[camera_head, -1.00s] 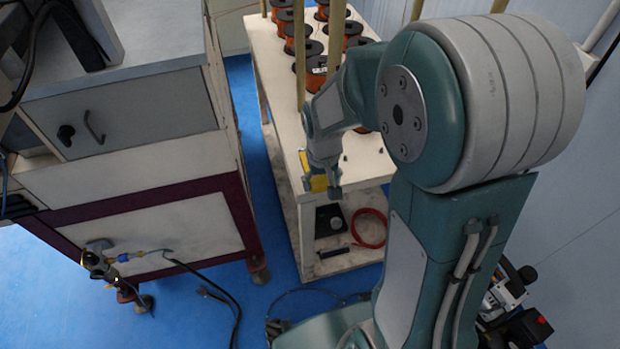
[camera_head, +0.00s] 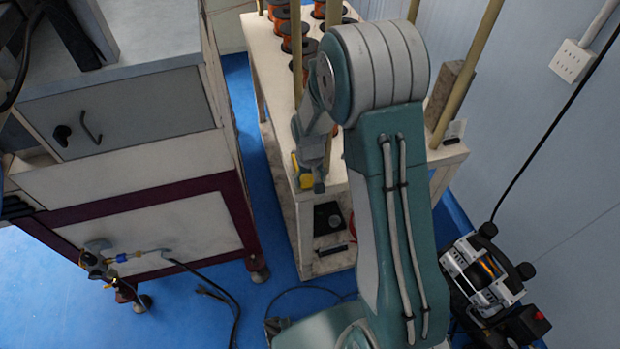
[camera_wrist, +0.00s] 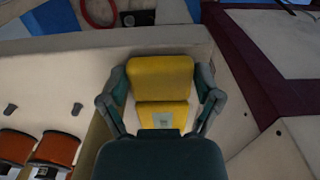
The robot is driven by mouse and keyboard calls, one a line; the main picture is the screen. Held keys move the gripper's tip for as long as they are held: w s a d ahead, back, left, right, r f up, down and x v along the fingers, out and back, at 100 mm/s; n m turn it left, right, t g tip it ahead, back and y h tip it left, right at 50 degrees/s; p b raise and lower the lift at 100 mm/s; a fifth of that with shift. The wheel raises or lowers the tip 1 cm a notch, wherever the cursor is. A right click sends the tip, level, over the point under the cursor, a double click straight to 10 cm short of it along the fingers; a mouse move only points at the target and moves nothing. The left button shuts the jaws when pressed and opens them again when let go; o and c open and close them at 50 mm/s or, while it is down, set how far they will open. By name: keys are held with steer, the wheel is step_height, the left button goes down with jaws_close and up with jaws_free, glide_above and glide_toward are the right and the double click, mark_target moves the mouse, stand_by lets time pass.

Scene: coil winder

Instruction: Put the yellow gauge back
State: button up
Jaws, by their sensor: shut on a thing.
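The yellow gauge (camera_wrist: 162,80) is between the two fingers of my gripper (camera_wrist: 161,90) in the wrist view. The fingers are shut on its sides. In the head view, a small yellow part of the gauge (camera_head: 296,170) shows beside my gripper (camera_head: 308,184), at the near left corner of the white spool table (camera_head: 262,52). The gauge appears above or just beyond the table's edge; I cannot tell the height. Two small dark pegs (camera_wrist: 77,108) stand on the table top at left in the wrist view.
Copper wire spools (camera_wrist: 56,150) and upright poles (camera_head: 297,55) stand on the table. A dark box (camera_head: 327,218) is on its lower shelf. A grey cabinet with a maroon frame (camera_head: 150,195) stands to the left, across a narrow blue floor gap. A wall is at right.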

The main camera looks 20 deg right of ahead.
steer(key=o, duration=1.1)
step_height(320, 180, up, 12)
steer(key=s+r+t, duration=0.3)
steer(key=s+r, duration=0.6)
steer(key=r, duration=0.3)
steer(key=s+r+t, duration=0.2)
steer(key=s+r, duration=0.3)
steer(key=s, duration=0.8)
steer(key=shift+s+t, duration=0.15)
steer(key=shift+t, duration=0.15)
